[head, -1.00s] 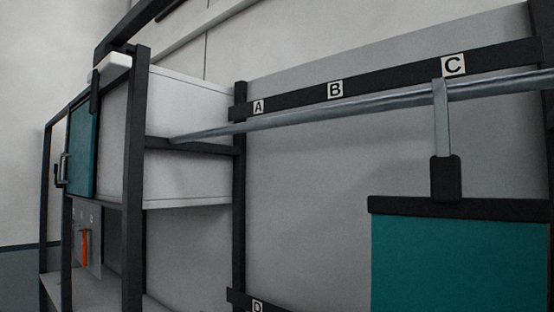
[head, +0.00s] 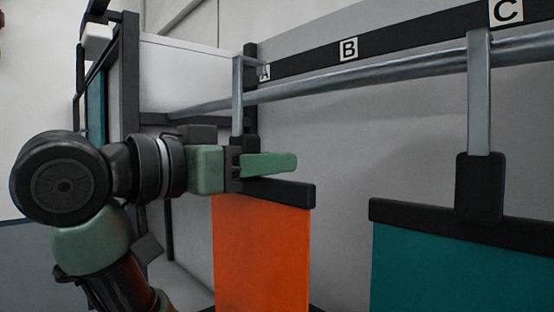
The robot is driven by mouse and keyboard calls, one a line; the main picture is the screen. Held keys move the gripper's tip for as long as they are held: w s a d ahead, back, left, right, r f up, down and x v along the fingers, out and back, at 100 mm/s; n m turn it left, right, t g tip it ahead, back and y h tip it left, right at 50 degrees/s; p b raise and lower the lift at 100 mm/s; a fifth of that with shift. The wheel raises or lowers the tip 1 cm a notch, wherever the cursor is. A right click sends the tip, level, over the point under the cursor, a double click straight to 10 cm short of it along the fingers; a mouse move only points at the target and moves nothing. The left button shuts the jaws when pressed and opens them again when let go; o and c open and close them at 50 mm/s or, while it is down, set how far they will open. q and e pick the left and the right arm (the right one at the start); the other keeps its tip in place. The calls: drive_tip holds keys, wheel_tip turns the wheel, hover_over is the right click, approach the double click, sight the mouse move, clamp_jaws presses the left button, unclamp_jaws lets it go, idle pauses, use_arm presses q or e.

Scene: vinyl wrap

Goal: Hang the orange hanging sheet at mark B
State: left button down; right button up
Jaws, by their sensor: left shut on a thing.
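The orange hanging sheet (head: 262,255) has a dark top bar and a grey hook (head: 238,105). My left gripper (head: 268,165) is shut on the sheet's dark hanger block, which it partly hides. The hook stands upright in front of the rail (head: 340,86). Its bent tip is above the rail and overlaps mark A (head: 265,73). I cannot tell whether it touches the rail. Mark B (head: 348,48) is on the dark strip above the rail, to the right of the hook. My right gripper is not in view.
A teal sheet (head: 455,265) hangs by its hook from the rail below mark C (head: 506,11). The rail between the orange sheet's hook and the teal sheet's hook is clear. A white cabinet box (head: 190,75) and dark post stand at the left.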

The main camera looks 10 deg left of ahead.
use_arm(q)
drive_tip(key=f+x, duration=0.1)
drive_tip(key=x, duration=0.5)
drive_tip(key=shift+w, duration=0.25)
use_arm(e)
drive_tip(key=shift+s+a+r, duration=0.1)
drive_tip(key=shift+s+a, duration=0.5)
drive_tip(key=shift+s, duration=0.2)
